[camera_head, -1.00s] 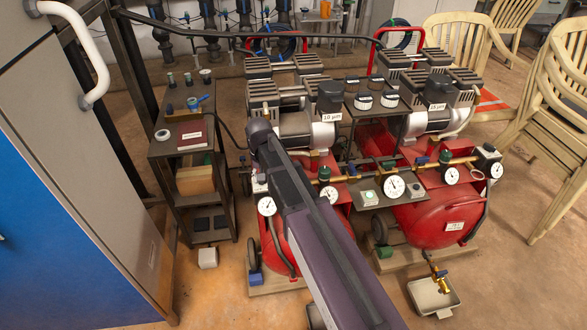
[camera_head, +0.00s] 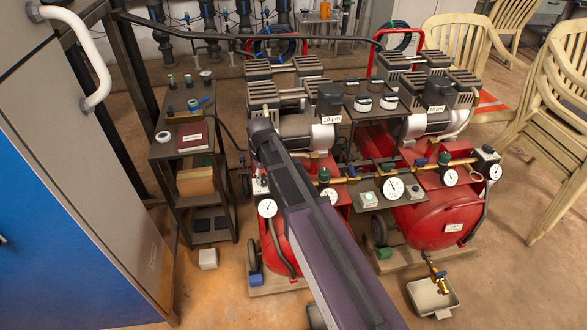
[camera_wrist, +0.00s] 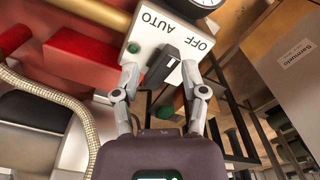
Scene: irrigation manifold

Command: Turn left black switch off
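The black switch (camera_wrist: 162,66) shows in the wrist view on a white box face (camera_wrist: 143,40) marked AUTO and OFF, with lettering inverted. Its lever lies at a slant; I cannot tell which marking it points to. My gripper (camera_wrist: 160,76) is open, with one finger on each side of the lever. A gap shows on both sides, and contact is not clear. In the head view, my arm covers the gripper and most of the left switch box (camera_head: 260,184), by the left red compressor (camera_head: 273,240).
A green button (camera_wrist: 134,48) sits beside the lever. A gauge (camera_wrist: 203,2) is close by at the top. In the head view, a small shelf cart (camera_head: 165,150) stands left of the compressors, and another switch box (camera_head: 487,155) is at right.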

